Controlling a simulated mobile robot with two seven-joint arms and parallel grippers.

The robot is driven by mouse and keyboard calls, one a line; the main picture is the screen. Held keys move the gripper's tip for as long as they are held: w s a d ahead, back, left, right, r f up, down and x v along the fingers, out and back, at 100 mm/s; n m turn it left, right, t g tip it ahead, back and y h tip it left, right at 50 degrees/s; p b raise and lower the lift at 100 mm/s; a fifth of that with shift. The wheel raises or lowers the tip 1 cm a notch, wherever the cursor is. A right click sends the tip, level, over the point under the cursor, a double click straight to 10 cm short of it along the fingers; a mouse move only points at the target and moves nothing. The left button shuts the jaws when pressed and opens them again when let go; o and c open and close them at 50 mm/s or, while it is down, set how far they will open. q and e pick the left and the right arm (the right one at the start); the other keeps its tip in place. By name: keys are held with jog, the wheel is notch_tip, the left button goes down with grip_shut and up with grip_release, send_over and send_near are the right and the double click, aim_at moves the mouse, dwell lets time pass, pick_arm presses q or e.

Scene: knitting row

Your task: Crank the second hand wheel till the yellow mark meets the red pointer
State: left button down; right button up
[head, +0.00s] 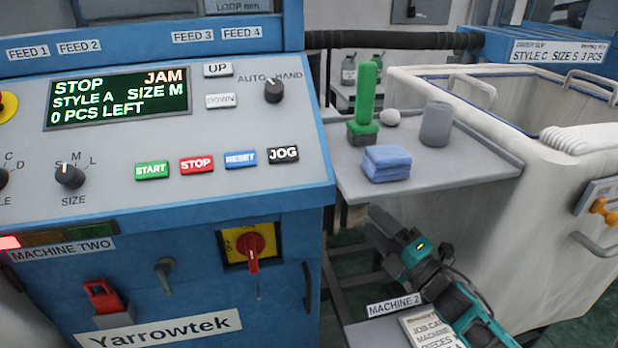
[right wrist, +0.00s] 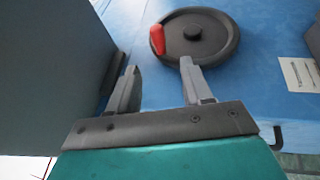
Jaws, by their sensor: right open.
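A dark hand wheel (right wrist: 194,36) with a red crank handle (right wrist: 157,39) is mounted on a blue panel in the right wrist view. I cannot make out a yellow mark or a red pointer there, and the wheel does not show in the head view. My right gripper (right wrist: 160,80) is open and empty. Its fingers point toward the wheel, the right one just below the rim and the left one lower left of the handle. In the head view my right gripper (head: 382,222) is low beside the blue machine, below the shelf. My left gripper is not in view.
The blue machine (head: 190,290) labelled MACHINE TWO shows STOP and JAM on its display (head: 118,92). A grey shelf (head: 440,178) with a blue cloth (head: 386,163) and green brush (head: 366,95) juts out above my right arm. A white bin (head: 560,200) stands at the right.

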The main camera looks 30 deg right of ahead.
jog(key=b+x, duration=0.1)
jog(key=x, duration=1.2)
jog(key=shift+b, duration=0.35)
grip_shut()
